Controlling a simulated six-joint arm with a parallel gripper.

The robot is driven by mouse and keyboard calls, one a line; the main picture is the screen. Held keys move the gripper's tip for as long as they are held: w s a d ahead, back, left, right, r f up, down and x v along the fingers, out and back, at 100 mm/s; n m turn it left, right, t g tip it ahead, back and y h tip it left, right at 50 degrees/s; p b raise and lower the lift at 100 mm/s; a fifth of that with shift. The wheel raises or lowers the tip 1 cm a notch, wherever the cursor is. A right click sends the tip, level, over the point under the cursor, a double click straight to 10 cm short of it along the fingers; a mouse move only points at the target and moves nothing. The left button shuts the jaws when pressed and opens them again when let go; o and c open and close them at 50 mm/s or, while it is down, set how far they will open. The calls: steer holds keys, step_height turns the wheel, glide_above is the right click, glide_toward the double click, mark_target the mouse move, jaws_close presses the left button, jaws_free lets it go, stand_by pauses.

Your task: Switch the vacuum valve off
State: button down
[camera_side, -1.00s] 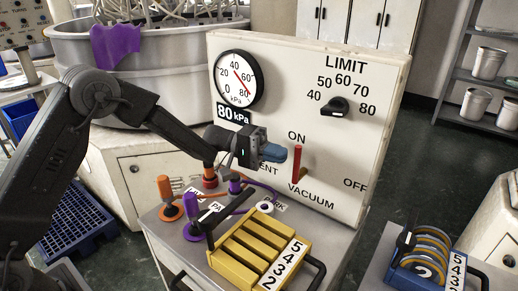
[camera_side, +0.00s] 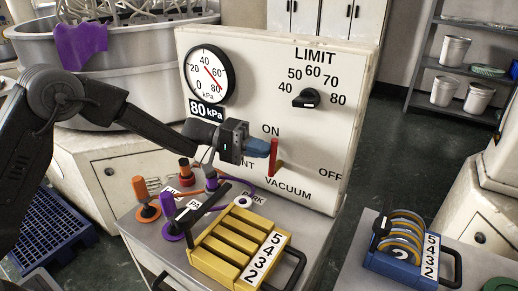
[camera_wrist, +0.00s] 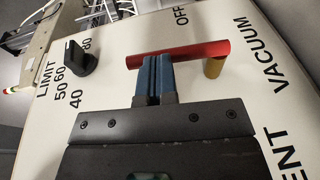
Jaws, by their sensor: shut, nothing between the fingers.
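The vacuum valve has a red lever (camera_side: 273,157) on a brass-coloured pivot (camera_side: 281,168), low on the white panel (camera_side: 330,130). The lever stands upright, its top under the word ON; OFF is printed to the right. My gripper (camera_side: 262,147) is shut and empty, its blue fingertips at the left side of the lever near its upper half. In the wrist view the shut fingers (camera_wrist: 155,78) reach the edge of the red lever (camera_wrist: 180,54), with the pivot (camera_wrist: 214,68) to the right. I cannot tell whether they touch it.
A LIMIT knob (camera_side: 306,99) sits above the valve, and a pressure gauge (camera_side: 209,76) is at the panel's upper left. Below stand a yellow slotted block (camera_side: 235,245) and orange and purple handled fittings (camera_side: 146,212). Space right of the lever, towards OFF, is clear.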

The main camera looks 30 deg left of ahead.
steer(key=d+y, duration=0.1)
steer(key=y, duration=0.1)
steer(key=d+y, duration=0.1)
steer(key=y, duration=0.1)
steer(key=shift+d+r+m, duration=0.4)
steer(key=d+f+m+g+y, duration=0.1)
steer(key=d+f+y, duration=0.3)
steer(key=y, duration=0.7)
steer(key=shift+d+y, duration=0.3)
steer(key=shift+d, duration=0.7)
steer(key=shift+f, duration=0.25)
